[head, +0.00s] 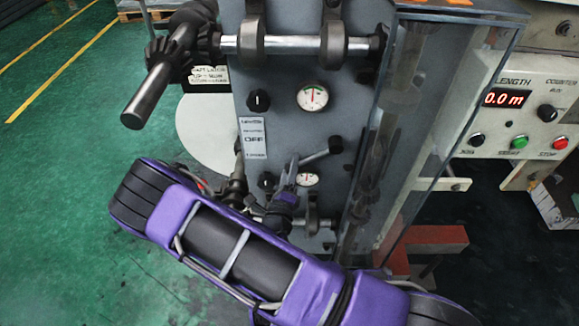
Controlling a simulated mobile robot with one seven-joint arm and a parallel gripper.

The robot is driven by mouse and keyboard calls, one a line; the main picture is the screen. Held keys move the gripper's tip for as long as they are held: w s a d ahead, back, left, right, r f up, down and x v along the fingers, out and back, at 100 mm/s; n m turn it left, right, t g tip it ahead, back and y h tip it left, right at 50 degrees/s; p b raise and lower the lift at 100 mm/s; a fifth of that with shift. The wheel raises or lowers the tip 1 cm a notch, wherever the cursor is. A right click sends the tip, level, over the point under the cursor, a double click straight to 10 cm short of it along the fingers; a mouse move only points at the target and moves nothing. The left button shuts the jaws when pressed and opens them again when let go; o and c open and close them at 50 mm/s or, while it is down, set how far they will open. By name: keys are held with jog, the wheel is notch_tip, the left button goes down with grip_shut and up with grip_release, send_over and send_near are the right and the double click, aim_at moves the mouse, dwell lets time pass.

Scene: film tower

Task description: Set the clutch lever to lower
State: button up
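The clutch lever (322,153) appears to be the short dark lever with a round black knob on the grey machine panel, pointing right and slightly up. A white label plate (254,138) to its left reads OFF in the middle, with smaller wording above and below that is hard to read. My gripper (290,168) is in front of the panel, just left of the lever. Its fingers point up, close to the lever's left end. I cannot tell whether they touch it, or whether they are open or shut. My purple arm hides the panel's lower part.
Dial gauges (312,96) sit above and below the lever, with a black knob (259,101) at upper left. A roller shaft (290,45) crosses above. A clear guard (430,130) stands right, before a control box (520,120). Green floor (80,130) is open at left.

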jog(key=o, duration=0.3)
jog(key=shift+s+d+f+h, duration=0.1)
jog(key=shift+d+f+h, duration=0.15)
jog(key=shift+d, duration=0.25)
jog(key=p+v, duration=0.1)
jog(key=v, duration=1.6)
jog(key=shift+s+a+r, duration=0.15)
jog(key=shift+s, duration=0.05)
